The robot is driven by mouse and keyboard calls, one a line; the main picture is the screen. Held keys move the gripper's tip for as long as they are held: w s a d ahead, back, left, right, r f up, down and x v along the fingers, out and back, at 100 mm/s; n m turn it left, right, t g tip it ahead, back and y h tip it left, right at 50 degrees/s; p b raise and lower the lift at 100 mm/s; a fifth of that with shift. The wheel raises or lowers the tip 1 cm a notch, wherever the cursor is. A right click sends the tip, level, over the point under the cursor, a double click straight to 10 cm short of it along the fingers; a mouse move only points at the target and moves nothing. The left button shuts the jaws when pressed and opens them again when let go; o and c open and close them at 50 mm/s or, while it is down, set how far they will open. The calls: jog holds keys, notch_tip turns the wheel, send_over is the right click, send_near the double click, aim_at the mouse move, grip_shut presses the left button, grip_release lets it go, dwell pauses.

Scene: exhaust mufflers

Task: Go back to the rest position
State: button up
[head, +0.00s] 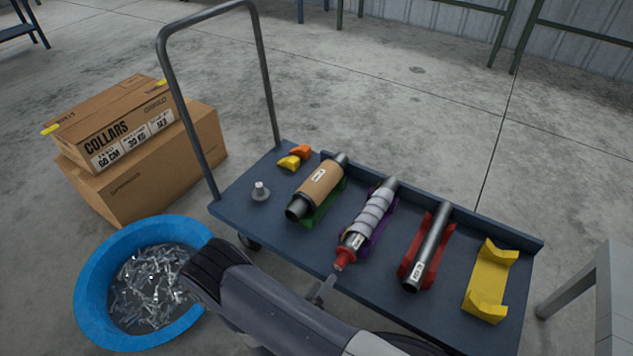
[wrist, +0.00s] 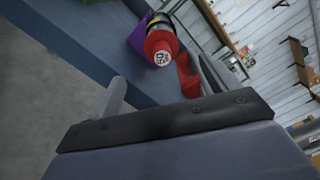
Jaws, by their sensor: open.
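My gripper shows in the wrist view (wrist: 163,88) with its two fingers apart and nothing between them. In the head view my arm hides most of it; a finger shows near the cart's front edge. The muffler with pale spiral wrapping (head: 372,212) lies in a purple cradle (head: 384,231), its red end (head: 345,257) close to my gripper. That red end also shows beyond the fingers in the wrist view (wrist: 160,45). A brown-wrapped muffler (head: 318,187) lies in a green cradle (head: 325,205). A bare steel one (head: 430,244) lies in a red cradle (head: 409,262).
The blue-grey cart (head: 250,215) has an upright handle (head: 171,75) at its left. A yellow cradle (head: 489,283) stands empty. Stacked cardboard boxes (head: 140,172) and a blue tub (head: 92,300) of metal pieces stand left. A grey table (head: 610,300) is at right.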

aim_at(335, 266)
jog(key=b+x, duration=0.2)
jog(key=x, duration=0.8)
jog(key=shift+w+d+b, duration=0.1)
jog(key=shift+b, duration=0.3)
